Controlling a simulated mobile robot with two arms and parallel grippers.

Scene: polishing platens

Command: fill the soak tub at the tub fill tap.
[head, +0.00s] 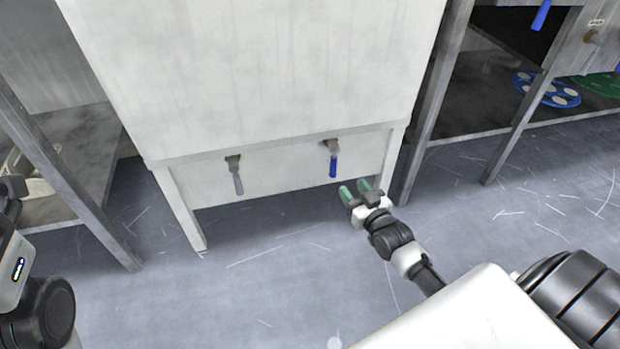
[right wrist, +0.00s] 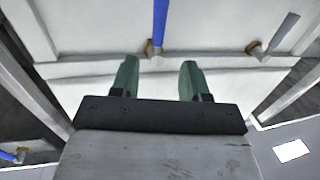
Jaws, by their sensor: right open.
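A big white tank-like body (head: 260,70) on legs fills the middle of the head view; its inside and any water are out of sight. On its lower front panel hang a tap with a blue lever (head: 333,165) and, to its left, one with a grey lever (head: 237,182). No label shows by either. My right gripper (head: 354,190) is open and empty, below and right of the blue lever. In the right wrist view the blue lever (right wrist: 160,22) lies ahead, in line with the gap between the green fingers (right wrist: 158,72), not between them. My left gripper is not visible.
Grey metal posts (head: 437,105) stand right of the white body. Beyond is a dark shelf with a blue disc (head: 546,90) and a green disc (head: 603,85); another blue lever (head: 541,15) hangs above. A grey frame (head: 60,165) stands left. The scratched floor (head: 270,285) is clear.

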